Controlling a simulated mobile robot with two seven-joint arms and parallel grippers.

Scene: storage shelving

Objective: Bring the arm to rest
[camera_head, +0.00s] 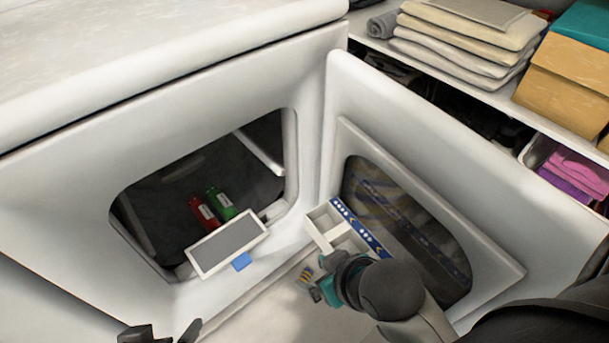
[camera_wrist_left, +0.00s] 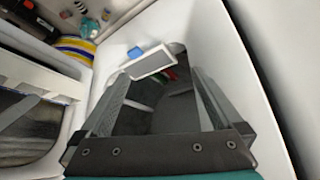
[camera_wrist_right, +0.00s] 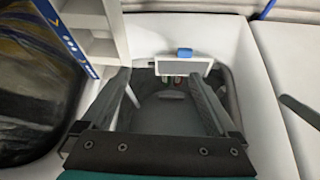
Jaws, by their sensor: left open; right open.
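My left gripper (camera_head: 160,333) shows at the bottom edge of the head view, its two fingertips apart. In the left wrist view its fingers (camera_wrist_left: 160,85) are spread with nothing between them. My right gripper (camera_head: 312,284) is in front of the white cabinet, below the opened door; the arm partly hides it in the head view. In the right wrist view its fingers (camera_wrist_right: 161,80) are spread and empty, facing the dark opening. Both arms are clear of the cabinet's inside as far as I can see.
The white cabinet's opening (camera_head: 165,195) holds a red item (camera_head: 204,212) and a green item (camera_head: 221,204). A grey hatch panel (camera_head: 228,243) with a blue tab (camera_head: 241,262) juts from its lower edge. The door (camera_head: 400,130) stands open at right, bearing a white divided tray (camera_head: 322,222). Shelves stand beyond.

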